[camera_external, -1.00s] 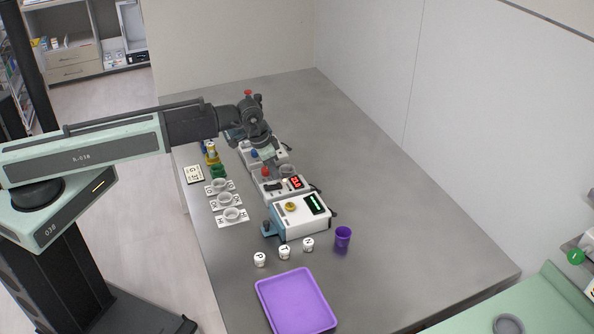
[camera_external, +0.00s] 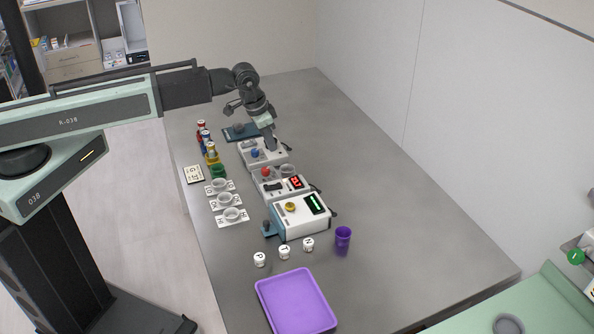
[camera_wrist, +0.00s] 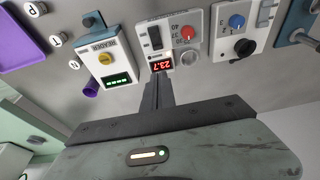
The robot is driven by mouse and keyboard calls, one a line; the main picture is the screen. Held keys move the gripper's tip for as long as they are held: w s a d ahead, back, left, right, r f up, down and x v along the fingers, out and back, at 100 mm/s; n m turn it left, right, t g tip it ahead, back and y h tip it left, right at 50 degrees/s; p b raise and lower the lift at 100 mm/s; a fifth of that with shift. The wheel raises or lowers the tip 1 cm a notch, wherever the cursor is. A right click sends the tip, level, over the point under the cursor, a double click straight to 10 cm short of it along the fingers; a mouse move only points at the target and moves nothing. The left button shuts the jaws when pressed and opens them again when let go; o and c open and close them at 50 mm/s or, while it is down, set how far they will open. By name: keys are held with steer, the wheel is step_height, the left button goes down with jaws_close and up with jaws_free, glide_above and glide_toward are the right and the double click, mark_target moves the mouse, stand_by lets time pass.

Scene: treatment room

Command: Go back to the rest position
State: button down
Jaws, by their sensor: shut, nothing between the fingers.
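My gripper (camera_external: 271,141) hangs from the arm, pointing down above the row of devices on the grey table, near the device with the blue knob. Its fingers are closed together with nothing between them. In the wrist view my gripper (camera_wrist: 158,88) is shut, its tips just below the device with the red display (camera_wrist: 160,65). That device has a red knob and a grey round well. The arm is raised over the table and touches nothing that I can see.
A white reader box (camera_external: 300,222), a purple cup (camera_external: 343,236), a purple tray (camera_external: 262,291) and several lettered white pots (camera_external: 284,253) stand at the front. Labelled cards with rings (camera_external: 232,222) and coloured vials (camera_external: 205,138) line the left edge. The table's right side (camera_external: 400,200) is clear.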

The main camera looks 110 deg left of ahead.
steer(key=w+d+f+m+b, duration=0.15)
steer(key=w+d, duration=0.25)
steer(key=d, duration=0.4)
steer(key=w+d+f+m+h+b, duration=0.15)
steer(key=w+d, duration=0.25)
steer(key=d, duration=0.5)
steer(key=w+d+f+m+b, duration=0.15)
steer(key=w+d, duration=0.25)
steer(key=d, duration=0.4)
steer(key=s+d+m, duration=0.1)
steer(key=d+m, duration=0.2)
steer(key=d, duration=1.1)
steer(key=s+d+f+m+g+b, duration=0.1)
steer(key=s+d+f+g, duration=0.1)
steer(key=s+d, duration=0.6)
steer(key=shift+s+d+h, duration=0.35)
steer(key=shift+s+d, duration=0.05)
steer(key=shift+d, duration=0.05)
steer(key=shift+m, duration=0.25)
